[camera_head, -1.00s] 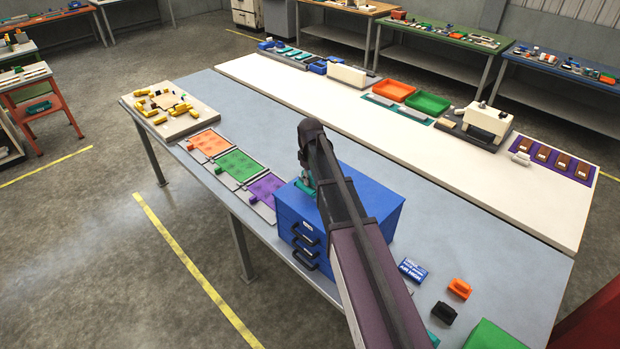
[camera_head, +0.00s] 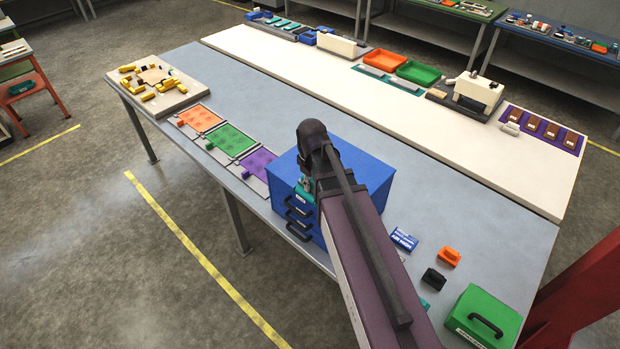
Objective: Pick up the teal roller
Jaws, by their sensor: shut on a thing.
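My gripper (camera_head: 305,184) is mostly hidden behind my own arm. It hangs at the front edge of the blue drawer cabinet (camera_head: 370,172), in front of its upper drawers. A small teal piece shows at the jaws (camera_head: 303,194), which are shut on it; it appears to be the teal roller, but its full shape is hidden. Another small teal object (camera_head: 425,303) lies on the grey-blue bench (camera_head: 420,205), partly covered by my arm; I cannot tell what it is.
Black drawer handles (camera_head: 298,230) stick out below the gripper. Orange (camera_head: 449,256) and black (camera_head: 433,279) pieces, a blue-white box (camera_head: 404,239) and a green case (camera_head: 482,315) lie right of my arm. Orange, green and purple (camera_head: 257,165) mats lie left of the cabinet.

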